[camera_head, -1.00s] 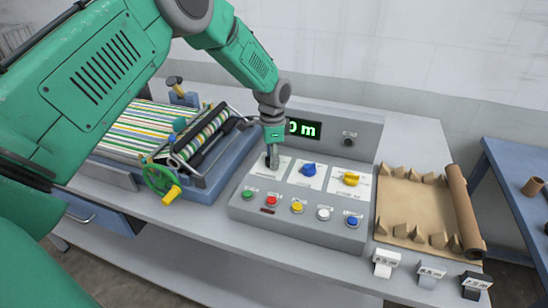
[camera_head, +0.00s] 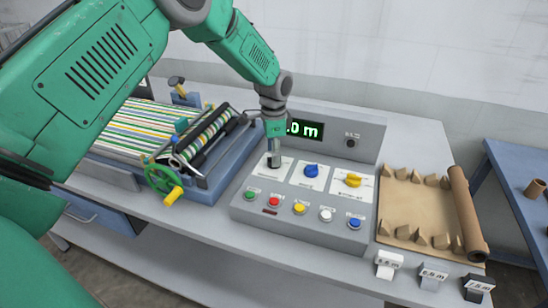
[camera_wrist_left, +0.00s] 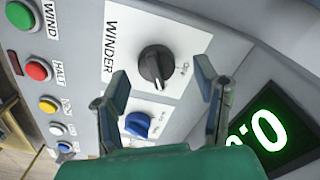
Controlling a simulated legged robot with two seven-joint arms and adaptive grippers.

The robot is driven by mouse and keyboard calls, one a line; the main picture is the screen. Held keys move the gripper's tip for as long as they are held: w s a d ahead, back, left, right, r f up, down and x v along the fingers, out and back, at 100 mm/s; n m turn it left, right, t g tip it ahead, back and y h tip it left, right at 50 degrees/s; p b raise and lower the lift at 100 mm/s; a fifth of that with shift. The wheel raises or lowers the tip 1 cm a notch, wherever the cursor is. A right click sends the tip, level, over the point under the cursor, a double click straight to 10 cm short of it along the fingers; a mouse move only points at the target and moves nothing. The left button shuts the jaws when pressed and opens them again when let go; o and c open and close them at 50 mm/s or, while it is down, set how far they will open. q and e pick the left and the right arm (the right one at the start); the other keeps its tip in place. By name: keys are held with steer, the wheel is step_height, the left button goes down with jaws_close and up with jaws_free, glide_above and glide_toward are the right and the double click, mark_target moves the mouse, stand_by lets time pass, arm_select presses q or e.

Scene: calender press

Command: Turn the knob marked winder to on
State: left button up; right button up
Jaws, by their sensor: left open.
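The winder knob is black and sits on a white plate labelled WINDER; it shows in the left wrist view (camera_wrist_left: 154,66). Its grip bar runs roughly up and down there, with a pale mark near the lower end. Small labels beside it are hard to read. In the head view, my left gripper (camera_head: 274,152) points down over the plate, just above the knob (camera_head: 273,162), and partly hides it. In the left wrist view my gripper's fingers (camera_wrist_left: 163,92) are apart, empty, with the knob beyond the gap. My right gripper is not in view.
A blue knob (camera_head: 311,170) and a yellow knob (camera_head: 353,180) stand to the right on the grey console (camera_head: 290,225). Several coloured buttons line its front. A lit display (camera_head: 303,130) stands behind. The press with a green handwheel (camera_head: 164,178) is at left; brown paper (camera_head: 412,205) lies right.

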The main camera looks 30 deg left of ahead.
arm_select(q)
step_height(320, 180, up, 10)
stand_by(0.3)
steer(key=shift+a+r, duration=0.1)
steer(key=shift+s, duration=0.1)
stand_by(0.3)
